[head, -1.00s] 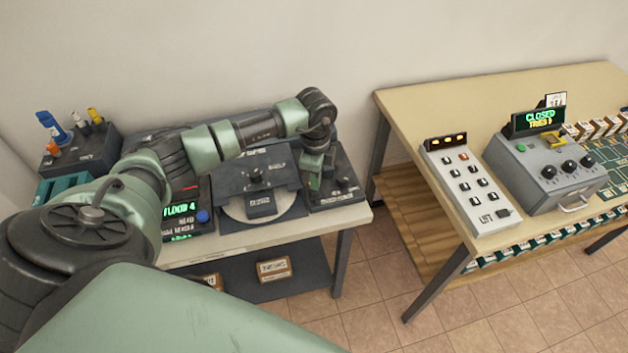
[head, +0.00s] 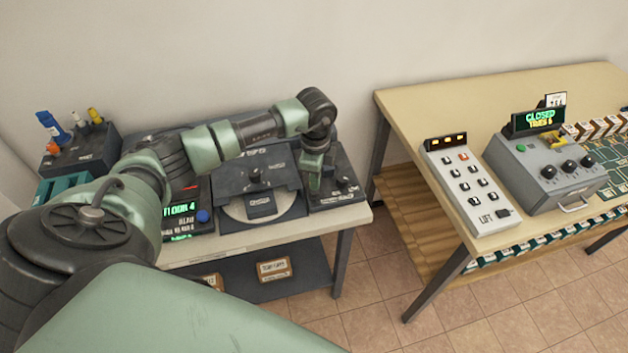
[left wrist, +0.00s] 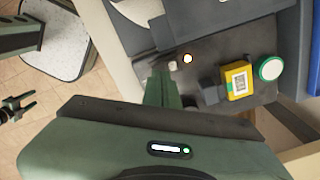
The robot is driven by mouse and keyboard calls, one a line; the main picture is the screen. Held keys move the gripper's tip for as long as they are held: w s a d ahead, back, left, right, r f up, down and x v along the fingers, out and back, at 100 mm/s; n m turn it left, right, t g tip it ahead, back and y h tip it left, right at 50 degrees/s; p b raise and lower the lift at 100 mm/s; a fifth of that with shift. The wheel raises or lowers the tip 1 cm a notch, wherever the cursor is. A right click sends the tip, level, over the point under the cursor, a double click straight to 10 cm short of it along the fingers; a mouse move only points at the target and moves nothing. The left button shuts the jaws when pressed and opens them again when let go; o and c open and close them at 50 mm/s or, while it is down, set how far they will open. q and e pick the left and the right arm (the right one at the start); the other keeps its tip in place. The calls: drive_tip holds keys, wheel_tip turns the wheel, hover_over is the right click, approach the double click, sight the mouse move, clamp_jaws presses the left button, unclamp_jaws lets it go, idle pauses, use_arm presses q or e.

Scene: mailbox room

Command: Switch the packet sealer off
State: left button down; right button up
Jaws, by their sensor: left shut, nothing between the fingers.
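A dark control box (head: 345,178) stands at the right end of the left table. It may be the packet sealer, but its lettering is too blurred to read. The left wrist view shows a dark panel (left wrist: 215,55) with a glowing lamp (left wrist: 187,58), a small pale knob (left wrist: 172,66), a yellow labelled block (left wrist: 237,82) and a round green button (left wrist: 270,68). My left gripper (head: 313,188) is shut and empty, pointing down at the box's left part. In the left wrist view its fingers (left wrist: 158,82) end close to the pale knob; I cannot tell whether they touch. My right gripper (left wrist: 22,104) hangs open away from the table.
A dark device with a round plate (head: 238,208) stands left of the box, beside a panel with a blue button (head: 203,216). The right table (head: 420,110) holds a button panel (head: 466,185) and a grey console (head: 545,172). Floor (head: 375,290) separates the tables.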

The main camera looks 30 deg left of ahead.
sight(315, 192)
use_arm(q)
drive_tip(key=shift+f+b, duration=0.8)
drive_tip(key=shift+f, duration=0.4)
idle(0.7)
drive_tip(key=shift+r, duration=0.15)
wheel_tip(315, 192, up, 7)
drive_tip(key=p, duration=0.6)
idle(0.5)
